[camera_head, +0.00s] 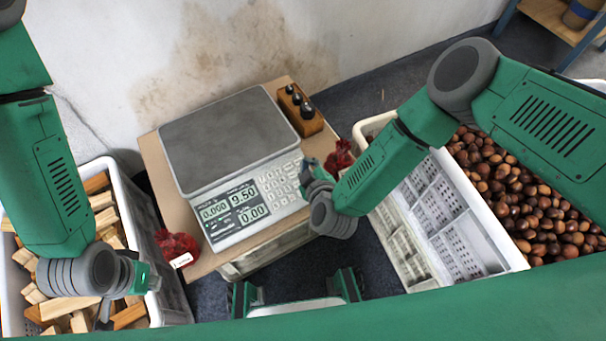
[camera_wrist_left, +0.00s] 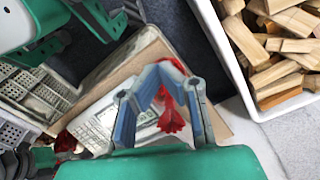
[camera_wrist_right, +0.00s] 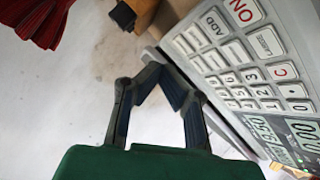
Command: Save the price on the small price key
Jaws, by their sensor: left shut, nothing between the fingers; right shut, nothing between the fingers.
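The scale (camera_head: 235,160) stands on a small table, its plate empty. Its display (camera_head: 232,208) reads 0.000, 9.50 and 0.00. The keypad (camera_head: 276,182) is at the right of its front panel and shows large in the right wrist view (camera_wrist_right: 245,60); I cannot tell which key is the small price key. My right gripper (camera_head: 306,172) is shut and empty beside the keypad's right edge; in the right wrist view its fingertips (camera_wrist_right: 158,62) show left of the keys, apart from them. My left gripper (camera_wrist_left: 163,68) is shut and empty, over the left crate in the head view.
A red net bag (camera_head: 177,246) with a white tag lies at the table's left edge. Another red bag (camera_head: 340,158) is right of the scale. A wooden block with weights (camera_head: 300,108) stands behind it. Crates of wood pieces (camera_head: 165,290) and chestnuts (camera_head: 490,235) flank the table.

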